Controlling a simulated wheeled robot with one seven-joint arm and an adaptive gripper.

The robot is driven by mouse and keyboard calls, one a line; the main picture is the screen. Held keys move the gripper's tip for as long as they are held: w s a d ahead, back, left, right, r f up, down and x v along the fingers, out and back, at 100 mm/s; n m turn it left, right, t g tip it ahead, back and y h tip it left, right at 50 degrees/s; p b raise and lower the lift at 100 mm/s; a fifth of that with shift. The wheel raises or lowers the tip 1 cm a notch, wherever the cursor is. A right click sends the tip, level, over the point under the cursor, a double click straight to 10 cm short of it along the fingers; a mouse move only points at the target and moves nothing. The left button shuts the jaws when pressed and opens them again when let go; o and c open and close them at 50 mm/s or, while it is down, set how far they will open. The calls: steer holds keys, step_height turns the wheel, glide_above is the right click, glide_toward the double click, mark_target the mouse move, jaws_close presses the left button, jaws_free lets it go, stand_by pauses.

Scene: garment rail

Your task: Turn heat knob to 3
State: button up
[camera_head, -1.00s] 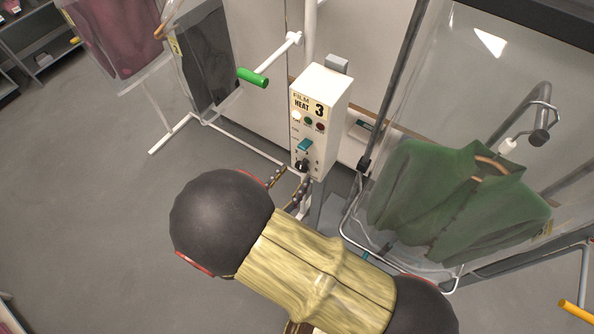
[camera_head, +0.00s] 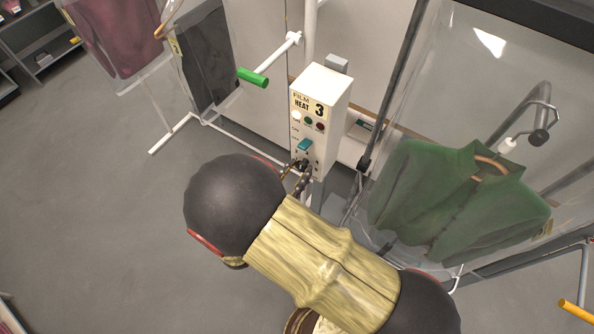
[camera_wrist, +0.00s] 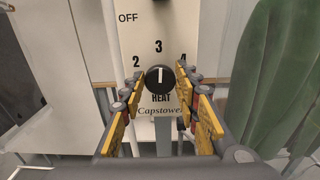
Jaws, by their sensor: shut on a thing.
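The heat knob (camera_wrist: 160,79) is a round black dial with a white line, low on the front of a white control box (camera_head: 325,98). In the wrist view the line stands about upright, towards the printed 3. The numbers 2, 3 and 4 and the word OFF show around and above it. My gripper (camera_wrist: 160,86) has one finger on each side of the knob and is shut on it. In the head view my gripper (camera_head: 297,178) is at the lower front of the box, and the knob is mostly hidden there.
A teal switch (camera_head: 305,145) and small lamps sit above the knob. A green-handled lever (camera_head: 253,77) sticks out at the upper left. A green jacket (camera_head: 440,205) hangs under clear film at right. Open floor (camera_head: 90,220) lies at left.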

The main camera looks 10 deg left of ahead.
steer(key=c, duration=0.5)
steer(key=shift+n+p, duration=0.4)
steer(key=shift+p, duration=0.15)
steer(key=o, duration=1.1)
steer(key=v, duration=1.2)
steer(key=shift+a+f, duration=0.1)
